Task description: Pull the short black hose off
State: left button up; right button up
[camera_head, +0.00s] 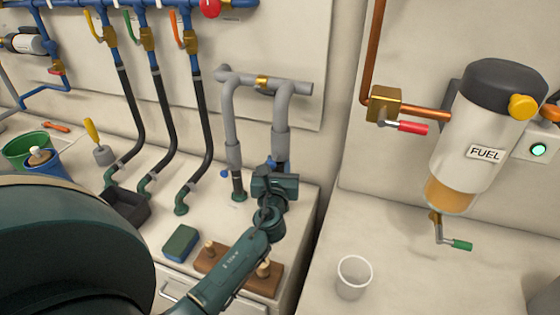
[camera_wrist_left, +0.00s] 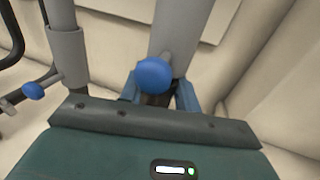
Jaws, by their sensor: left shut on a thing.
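A short black hose shows as a dark piece (camera_wrist_left: 155,99) below a grey pipe and a blue clamp knob (camera_wrist_left: 153,75) in the left wrist view. My left gripper (camera_wrist_left: 158,100) has its blue fingers on both sides of it and is shut on it. In the head view my left gripper (camera_head: 279,166) is at the lower end of the right grey pipe leg (camera_head: 282,140), and its body hides most of the hose and the fitting below. A second short black hose (camera_head: 238,183) stands under the left pipe leg. My right gripper is not in view.
Three long black hoses (camera_head: 163,110) hang to the left. A sponge (camera_head: 181,242), a wooden block with pegs (camera_head: 210,260) and a black tray (camera_head: 127,208) lie on the counter. A white cup (camera_head: 352,278) stands right, below the fuel filter (camera_head: 485,125).

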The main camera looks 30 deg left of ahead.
pick_arm(q)
jog(key=s+d+p, duration=0.1)
jog(key=s, duration=0.6)
jog(key=shift+d, duration=0.35)
dwell(0.5)
jog(key=shift+r, duration=0.1)
